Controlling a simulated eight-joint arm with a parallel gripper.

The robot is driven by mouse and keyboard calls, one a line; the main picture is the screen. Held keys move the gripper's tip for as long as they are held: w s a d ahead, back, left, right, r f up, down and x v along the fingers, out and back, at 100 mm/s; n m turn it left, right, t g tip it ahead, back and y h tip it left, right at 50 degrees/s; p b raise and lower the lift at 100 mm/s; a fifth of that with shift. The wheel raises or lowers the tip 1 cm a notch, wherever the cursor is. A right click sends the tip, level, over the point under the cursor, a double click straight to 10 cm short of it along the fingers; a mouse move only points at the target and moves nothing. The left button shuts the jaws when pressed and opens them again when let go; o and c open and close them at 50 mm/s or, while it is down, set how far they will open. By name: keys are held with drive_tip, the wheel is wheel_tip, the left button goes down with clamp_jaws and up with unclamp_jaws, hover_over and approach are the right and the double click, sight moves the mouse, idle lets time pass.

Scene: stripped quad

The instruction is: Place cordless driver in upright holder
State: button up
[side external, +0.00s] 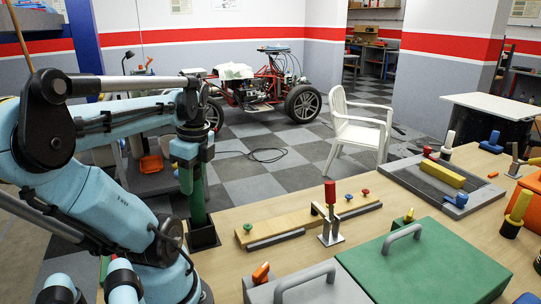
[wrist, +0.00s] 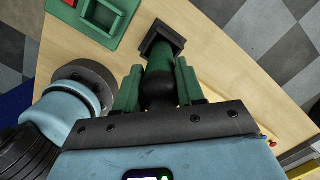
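The cordless driver, a dark green cylinder with a black rounded end (wrist: 158,92), stands upright between the fingers of my gripper (wrist: 159,84). In the side external view its green body (side external: 198,204) runs down below my gripper (side external: 194,160). My green fingers lie along both sides of the driver and appear closed on it. The driver's lower end meets a dark square piece on the table, which looks like the upright holder (side external: 204,238); it also shows in the wrist view (wrist: 176,34). Whether the driver rests on its bottom is hidden.
A green tray (wrist: 118,38) lies close by. On the table are a wooden strip with knobs (side external: 290,226), a red-handled clamp (side external: 330,222), a green case (side external: 430,265) and a grey case (side external: 325,290). Bare wood lies between the holder and the strip.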

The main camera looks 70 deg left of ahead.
drive_tip(key=o, duration=0.4)
drive_tip(key=shift+o, duration=0.2)
drive_tip(key=shift+r, duration=0.1)
drive_tip(key=r, duration=0.4)
drive_tip(key=d+r, duration=0.1)
drive_tip(key=r, duration=0.2)
drive_tip(key=w+r, duration=0.1)
drive_tip(key=r, duration=0.3)
drive_tip(key=shift+w+d+r, duration=0.1)
drive_tip(key=shift+d+r, duration=0.05)
drive_tip(key=shift+r, duration=0.2)
drive_tip(key=shift+w+r, duration=0.1)
drive_tip(key=w+d+f+n+t, duration=0.4)
drive_tip(key=w+d+f, duration=0.2)
drive_tip(key=w+d, duration=0.3)
drive_tip(key=w+d+f+n+t+h, duration=0.1)
drive_tip(key=w+d+f+n+t, duration=0.3)
drive_tip(key=w+d+f, duration=0.3)
drive_tip(key=w+d+n, duration=0.1)
drive_tip(key=d, duration=0.2)
drive_tip(key=shift+w+f, duration=0.25)
drive_tip(key=shift+w, duration=0.1)
